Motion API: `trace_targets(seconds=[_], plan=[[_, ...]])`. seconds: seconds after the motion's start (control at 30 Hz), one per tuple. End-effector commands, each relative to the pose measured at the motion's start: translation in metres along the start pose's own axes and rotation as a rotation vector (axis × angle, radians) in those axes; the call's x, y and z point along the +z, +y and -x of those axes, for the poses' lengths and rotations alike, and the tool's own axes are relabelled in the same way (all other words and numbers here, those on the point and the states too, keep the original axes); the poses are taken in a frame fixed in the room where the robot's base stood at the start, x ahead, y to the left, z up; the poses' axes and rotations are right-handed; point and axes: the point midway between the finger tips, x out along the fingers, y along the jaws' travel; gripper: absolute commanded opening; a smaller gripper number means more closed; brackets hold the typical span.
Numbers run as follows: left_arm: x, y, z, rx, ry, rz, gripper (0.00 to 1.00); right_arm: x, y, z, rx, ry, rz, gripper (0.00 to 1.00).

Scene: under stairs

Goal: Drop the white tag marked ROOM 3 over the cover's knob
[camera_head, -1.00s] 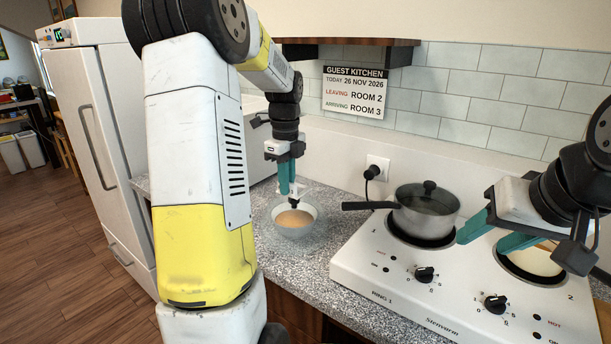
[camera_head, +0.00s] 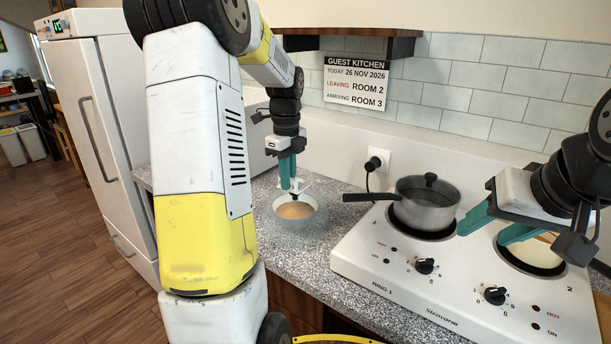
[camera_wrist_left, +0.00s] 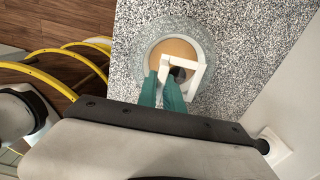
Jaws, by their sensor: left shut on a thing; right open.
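My left gripper (camera_head: 288,182) points down and is shut on the white tag (camera_head: 302,186), above the bowl. In the left wrist view the tag (camera_wrist_left: 198,70) is a square frame, and the cover's black knob (camera_wrist_left: 177,73) shows through its opening. I cannot tell whether the tag is around the knob or above it. A clear rim, seemingly the cover (camera_wrist_left: 170,24), shows around the bowl (camera_wrist_left: 152,46). In the head view the bowl (camera_head: 295,218) holds something tan. No lettering on the tag is legible. My right gripper (camera_head: 497,227) is open and empty over the hob.
A lidded pot (camera_head: 425,212) stands on the left ring of the white hob (camera_head: 360,262), its handle pointing toward the bowl. A plugged socket (camera_head: 378,160) is behind. A wall sign (camera_head: 356,84) says leaving ROOM 2, arriving ROOM 3. Speckled counter (camera_head: 330,225) is clear between bowl and hob.

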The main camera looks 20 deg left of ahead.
Motion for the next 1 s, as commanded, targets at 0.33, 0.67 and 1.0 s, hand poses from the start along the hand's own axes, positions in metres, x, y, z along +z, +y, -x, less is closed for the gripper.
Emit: trace_targets(seconds=[0.33,0.67,1.0], plan=[[0.000,0.000,0.000,0.000,0.000,0.000,0.00,0.000,0.000,0.000,0.000,0.000,0.000,0.51],[0.000,0.000,-0.005,0.000,0.000,0.000,0.00,0.000,0.000,0.000,0.000,0.000,0.000,0.51],[0.000,0.000,-0.016,0.001,0.000,0.000,0.00,0.000,0.000,0.000,0.000,0.000,0.000,0.51]])
